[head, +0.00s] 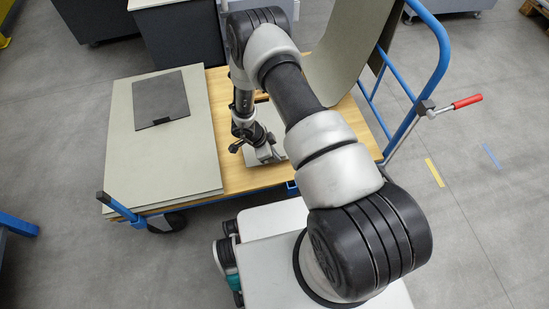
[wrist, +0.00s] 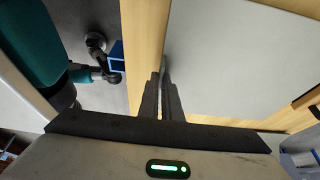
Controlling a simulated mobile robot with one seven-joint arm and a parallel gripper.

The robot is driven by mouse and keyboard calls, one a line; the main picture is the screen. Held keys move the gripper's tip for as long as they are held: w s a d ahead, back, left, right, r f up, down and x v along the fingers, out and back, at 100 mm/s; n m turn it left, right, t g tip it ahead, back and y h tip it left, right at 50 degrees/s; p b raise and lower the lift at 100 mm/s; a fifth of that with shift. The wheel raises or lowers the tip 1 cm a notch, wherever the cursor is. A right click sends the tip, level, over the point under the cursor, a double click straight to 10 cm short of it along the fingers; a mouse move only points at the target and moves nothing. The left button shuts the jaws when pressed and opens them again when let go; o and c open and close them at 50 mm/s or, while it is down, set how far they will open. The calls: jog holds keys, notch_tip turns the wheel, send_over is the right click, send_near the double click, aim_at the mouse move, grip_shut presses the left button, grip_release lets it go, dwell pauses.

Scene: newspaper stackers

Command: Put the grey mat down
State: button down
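My gripper (head: 269,153) is low over the wooden cart deck, pointing down. In the wrist view its two dark fingers (wrist: 162,78) are close together, at the left edge of a pale grey sheet (wrist: 240,65). I cannot tell whether a thin edge lies between them. The sheet lies on the deck, and my arm partly hides it in the head view. A dark grey mat (head: 160,97) lies flat on a stack of large grey-green boards (head: 140,165), well left of my gripper. Which of these grey pieces is the task's mat is not clear.
The wooden deck (head: 228,130) belongs to a blue-framed cart. A curved grey-green board (head: 350,40) stands at its right end, by the blue handle (head: 438,70). A red-handled clamp (head: 465,102) sticks out to the right. Dark cabinets stand behind.

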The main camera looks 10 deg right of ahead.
jog(key=shift+f+b, duration=0.55)
jog(key=shift+f, duration=1.25)
jog(key=shift+d+f, duration=0.1)
jog(key=shift+f, duration=0.1)
jog(key=c, duration=2)
grip_release()
jog(key=shift+r, duration=0.1)
